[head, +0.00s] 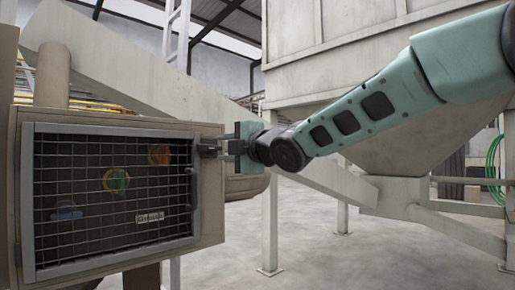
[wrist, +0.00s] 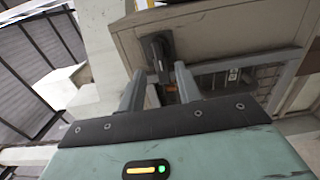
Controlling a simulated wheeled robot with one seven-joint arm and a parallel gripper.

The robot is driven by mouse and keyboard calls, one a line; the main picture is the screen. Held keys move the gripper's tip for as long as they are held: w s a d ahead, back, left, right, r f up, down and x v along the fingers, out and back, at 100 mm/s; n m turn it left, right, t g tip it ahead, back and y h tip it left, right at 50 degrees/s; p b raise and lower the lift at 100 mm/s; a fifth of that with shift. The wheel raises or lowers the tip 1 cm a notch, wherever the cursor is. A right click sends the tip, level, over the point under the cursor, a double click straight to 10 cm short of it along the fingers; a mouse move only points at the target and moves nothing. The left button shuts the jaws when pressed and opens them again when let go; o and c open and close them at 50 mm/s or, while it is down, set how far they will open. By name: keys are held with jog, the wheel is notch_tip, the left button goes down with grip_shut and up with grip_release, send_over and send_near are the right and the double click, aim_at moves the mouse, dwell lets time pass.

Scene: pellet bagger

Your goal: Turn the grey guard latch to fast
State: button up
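The grey guard latch (wrist: 158,52) is a dark grey handle on a rounded base, mounted on the beige frame beside the mesh guard. In the wrist view its handle hangs down, towards the space between my fingertips. My gripper (wrist: 160,73) is open, with one finger to each side of the handle's lower end and gaps visible. In the head view my gripper (head: 216,147) reaches in from the right to the guard's right edge, where its fingers largely hide the latch. The mesh guard (head: 113,262) is flush with its housing and looks closed.
Behind the mesh are round coloured parts and a small white label (head: 150,217). The beige housing (head: 210,205) surrounds the guard. A large grey hopper (head: 330,60) on legs stands behind my arm. The floor (head: 235,245) right of the housing is clear.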

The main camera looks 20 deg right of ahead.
jog(key=p+v, duration=1.2)
jog(key=v, duration=0.1)
dwell(0.5)
